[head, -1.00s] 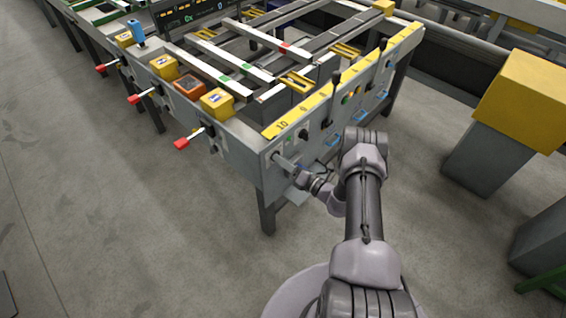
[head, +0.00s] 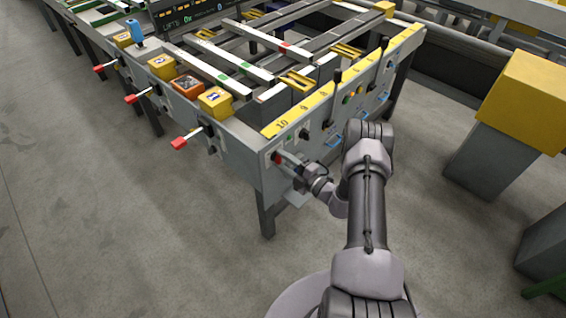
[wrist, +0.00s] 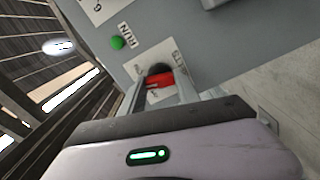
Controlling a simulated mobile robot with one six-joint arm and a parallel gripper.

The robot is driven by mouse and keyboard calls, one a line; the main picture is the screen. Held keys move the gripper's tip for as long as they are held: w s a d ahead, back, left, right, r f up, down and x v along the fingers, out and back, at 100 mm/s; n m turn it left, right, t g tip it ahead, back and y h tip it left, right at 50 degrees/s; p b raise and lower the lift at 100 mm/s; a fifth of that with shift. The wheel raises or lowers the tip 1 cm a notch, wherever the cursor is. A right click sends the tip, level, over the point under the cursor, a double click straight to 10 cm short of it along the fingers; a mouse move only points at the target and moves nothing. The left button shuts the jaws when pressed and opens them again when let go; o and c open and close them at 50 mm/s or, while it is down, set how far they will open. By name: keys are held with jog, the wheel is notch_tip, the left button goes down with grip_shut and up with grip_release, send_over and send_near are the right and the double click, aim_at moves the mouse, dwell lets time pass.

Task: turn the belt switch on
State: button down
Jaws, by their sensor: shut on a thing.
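The belt switch (wrist: 161,79) has a red handle on a dark round base, next to a label that seems to read BELTS. It sits on the grey end panel (wrist: 215,55) of the runout table. My gripper (wrist: 160,88) is shut on the red handle, one finger on each side; the fingers hide part of it. In the head view the red of the switch (head: 279,158) shows at the near corner of the table, just left of my gripper (head: 290,165). A round green lamp or button (wrist: 117,43) marked RUN is beside the switch.
A black lever (head: 337,78) and several small controls line the yellow-topped panel. Red-tipped handles (head: 179,143) stick out from the table's left side. A yellow-topped post (head: 520,95) stands at the right. The floor around the near corner is clear.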

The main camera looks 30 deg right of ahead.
jog(key=m, duration=0.5)
jog(key=shift+m+b, duration=0.3)
dwell(0.4)
jog(key=c, duration=0.9)
grip_release()
jog(key=p+v, duration=0.4)
jog(key=v, duration=1.3)
jog(key=shift+s+p, duration=0.25)
jog(key=shift+p, duration=0.15)
jog(key=shift+r, duration=0.1)
